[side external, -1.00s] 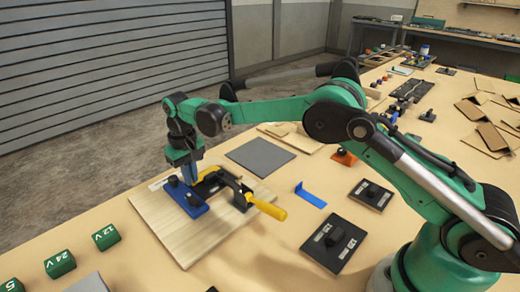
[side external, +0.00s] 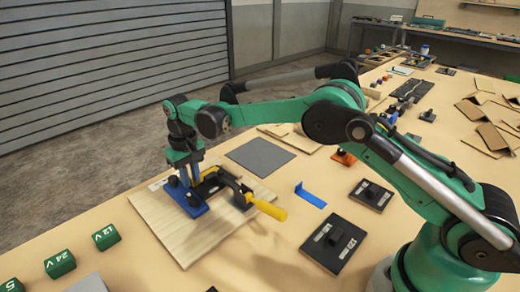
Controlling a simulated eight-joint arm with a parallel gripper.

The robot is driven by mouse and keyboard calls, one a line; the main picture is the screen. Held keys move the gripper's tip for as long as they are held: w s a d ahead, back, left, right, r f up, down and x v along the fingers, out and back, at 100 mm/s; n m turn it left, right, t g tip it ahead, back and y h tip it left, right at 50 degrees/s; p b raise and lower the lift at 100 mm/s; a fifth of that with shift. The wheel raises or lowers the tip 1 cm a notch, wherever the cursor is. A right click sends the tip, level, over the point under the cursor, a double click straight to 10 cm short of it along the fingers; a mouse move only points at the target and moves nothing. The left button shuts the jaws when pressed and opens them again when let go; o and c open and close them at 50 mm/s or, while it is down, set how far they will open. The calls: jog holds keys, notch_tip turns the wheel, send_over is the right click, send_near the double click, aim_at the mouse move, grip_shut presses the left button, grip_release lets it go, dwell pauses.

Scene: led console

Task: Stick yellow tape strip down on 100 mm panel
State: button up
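My gripper (side external: 190,183) points down over the wooden board (side external: 205,240), at the blue block with black knobs (side external: 192,208). Its two blue fingers stand apart, with a gap between them, and I see nothing held. The fingertips are small and partly merge with the blue block, so I cannot tell whether they touch it. A clamp with a yellow handle (side external: 270,209) sits just right of the block. I cannot make out a separate yellow tape strip. Two black panels with knobs and white labels, a larger one (side external: 318,253) and a smaller one (side external: 383,201), lie to the right; their labels are unreadable.
A grey plate (side external: 260,157) lies behind the board. A blue bracket (side external: 310,195) and an orange piece (side external: 344,158) lie to the right. Green blocks marked 24 V (side external: 60,264) and 12 V (side external: 105,237) stand front left. Bare table lies in front of the larger panel.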

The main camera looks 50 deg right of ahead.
aim_at(196, 185)
jog(key=shift+o, duration=1.2)
jog(key=shift+r, duration=0.25)
jog(key=r, duration=0.6)
jog(key=shift+s+d+r, duration=0.25)
jog(key=shift+d+r, duration=0.05)
jog(key=shift+r, duration=0.05)
jog(key=s+d+r+t, duration=0.55)
jog(key=s+r, duration=0.25)
jog(key=s, duration=0.4)
jog(key=s+d+f+t, duration=0.1)
jog(key=s+f, duration=0.3)
jog(key=s, duration=0.4)
jog(key=shift+d+t, duration=0.35)
jog(key=shift+d, duration=0.25)
